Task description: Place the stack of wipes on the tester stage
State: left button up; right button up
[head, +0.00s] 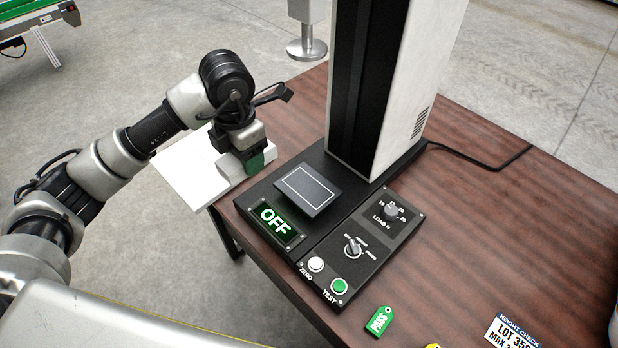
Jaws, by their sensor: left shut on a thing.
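The stack of wipes (183,178) is a flat white slab at the table's left edge, jutting out past it over the floor. My left gripper (243,163) is shut on its right-hand part, and the fingers partly hide it. The tester stage (308,190) is a small dark raised plate with a white rectangle outline on the tester base. It is bare and lies to the right of and nearer than my left gripper. The stack is apart from the stage. My right gripper is out of view.
The tester column (385,90) stands behind the stage, with a round metal press foot (307,49) high at its left. The OFF display (275,222), knobs and the green TEST button (339,286) are in front. A green PASS tag (380,321) lies on the wooden table (500,220).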

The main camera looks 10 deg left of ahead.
pick_arm(q)
jog(key=p, duration=0.2)
send_over(305, 189)
notch_tip(305, 189, down, 7)
jog(key=shift+r, duration=0.15)
notch_tip(305, 189, down, 4)
jog(key=shift+r+p, duration=0.15)
jog(key=shift+p, duration=0.3)
jog(key=shift+f, duration=0.25)
jog(key=shift+f, duration=0.1)
jog(key=o, duration=0.5)
jog(key=shift+f, duration=0.1)
jog(key=o, duration=0.4)
jog(key=shift+o, duration=0.2)
